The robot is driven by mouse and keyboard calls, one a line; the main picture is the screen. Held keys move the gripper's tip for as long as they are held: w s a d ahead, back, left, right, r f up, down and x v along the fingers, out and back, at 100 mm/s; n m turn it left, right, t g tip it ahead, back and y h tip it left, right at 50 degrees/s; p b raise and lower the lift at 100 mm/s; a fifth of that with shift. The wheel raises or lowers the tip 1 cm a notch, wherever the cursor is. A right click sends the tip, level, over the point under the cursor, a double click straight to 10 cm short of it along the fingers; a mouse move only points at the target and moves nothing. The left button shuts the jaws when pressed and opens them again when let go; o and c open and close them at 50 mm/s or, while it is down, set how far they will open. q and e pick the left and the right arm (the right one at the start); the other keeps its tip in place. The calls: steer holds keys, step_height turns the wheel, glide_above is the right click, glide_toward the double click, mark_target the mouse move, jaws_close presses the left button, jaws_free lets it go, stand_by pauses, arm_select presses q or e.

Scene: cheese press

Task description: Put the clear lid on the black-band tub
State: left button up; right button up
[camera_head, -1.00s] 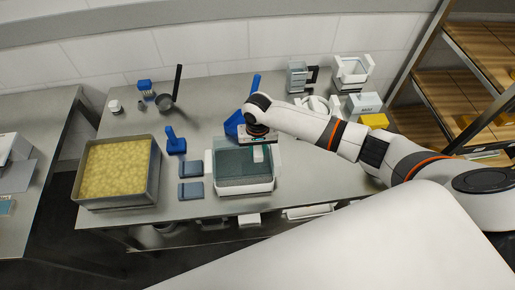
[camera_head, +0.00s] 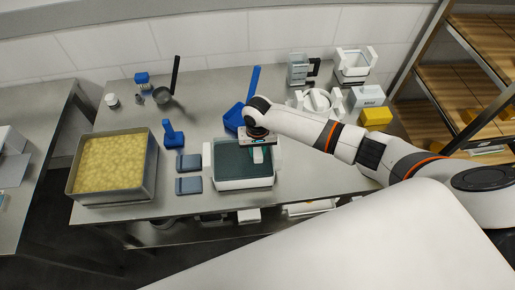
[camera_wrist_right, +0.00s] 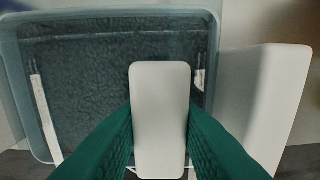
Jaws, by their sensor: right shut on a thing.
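The clear lid (camera_head: 232,157) is a teal-tinted see-through sheet with a white handle block (camera_wrist_right: 160,120). It lies over the white tub (camera_head: 243,184) near the table's front edge. The lid covers the tub's opening, though I cannot tell whether it is fully seated. No black band can be made out on the tub. My right gripper (camera_head: 258,155) comes from above. In the right wrist view its green fingers (camera_wrist_right: 160,125) are shut on the handle block, and the lid's see-through sheet (camera_wrist_right: 100,75) spreads beyond it. My left gripper is not in view.
A steel vat of yellow curd (camera_head: 115,168) stands at the left. Two blue-grey blocks (camera_head: 189,185) lie close to the tub's left side. A blue tool (camera_head: 173,134) stands behind them. White containers (camera_head: 354,64) and a yellow block (camera_head: 376,117) stand at the back right.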

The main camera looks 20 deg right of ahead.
steer(key=shift+f, duration=0.35)
stand_by(0.5)
steer(key=o, duration=0.9)
steer(key=shift+o, duration=0.2)
steer(key=shift+r, duration=0.1)
step_height(320, 180, up, 8)
steer(key=p, duration=0.9)
steer(key=shift+r, duration=0.1)
steer(key=shift+r+p, duration=0.85)
steer(key=shift+r, duration=0.4)
steer(key=shift+s+a+f, duration=0.1)
